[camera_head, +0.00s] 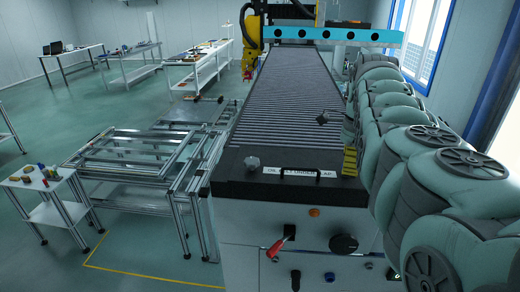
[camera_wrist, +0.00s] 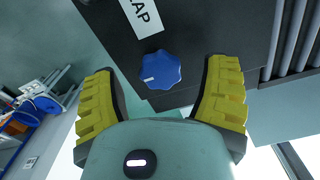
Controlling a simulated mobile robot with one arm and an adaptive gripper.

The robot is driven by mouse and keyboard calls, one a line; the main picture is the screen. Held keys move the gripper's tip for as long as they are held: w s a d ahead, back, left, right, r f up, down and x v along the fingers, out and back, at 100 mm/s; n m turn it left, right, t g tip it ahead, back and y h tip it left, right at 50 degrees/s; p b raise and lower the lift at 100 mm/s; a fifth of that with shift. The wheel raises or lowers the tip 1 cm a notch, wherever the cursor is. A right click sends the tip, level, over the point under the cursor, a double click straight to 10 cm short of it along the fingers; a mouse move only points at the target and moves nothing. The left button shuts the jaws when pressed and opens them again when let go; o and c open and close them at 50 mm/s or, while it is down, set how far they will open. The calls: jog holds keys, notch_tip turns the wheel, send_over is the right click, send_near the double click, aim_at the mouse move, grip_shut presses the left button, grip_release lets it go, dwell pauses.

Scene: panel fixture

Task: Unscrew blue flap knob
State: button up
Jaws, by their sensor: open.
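The blue flap knob (camera_wrist: 161,70) is a lobed knob with a white mark. It sits on the dark flap (camera_wrist: 205,35), near the end of the white label (camera_wrist: 142,15). My gripper (camera_wrist: 163,92) is open, with one yellow finger on each side of the knob in the wrist view. Clear gaps show between the fingers and the knob, and nothing is held. In the head view, my gripper (camera_head: 350,161) is at the right end of the label on the panel. The blue knob cannot be made out there.
A grey knob (camera_head: 252,163) and a black handle (camera_head: 300,172) are on the panel top. A red-handled lever (camera_head: 277,246) and a black dial (camera_head: 343,243) are on the front face. A ribbed belt (camera_head: 295,95) runs behind. A small table (camera_head: 45,182) stands left.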

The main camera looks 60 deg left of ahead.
jog(key=shift+d+f, duration=0.1)
jog(key=shift+f, duration=0.5)
jog(key=shift+w, duration=0.1)
jog(key=c, duration=1.2)
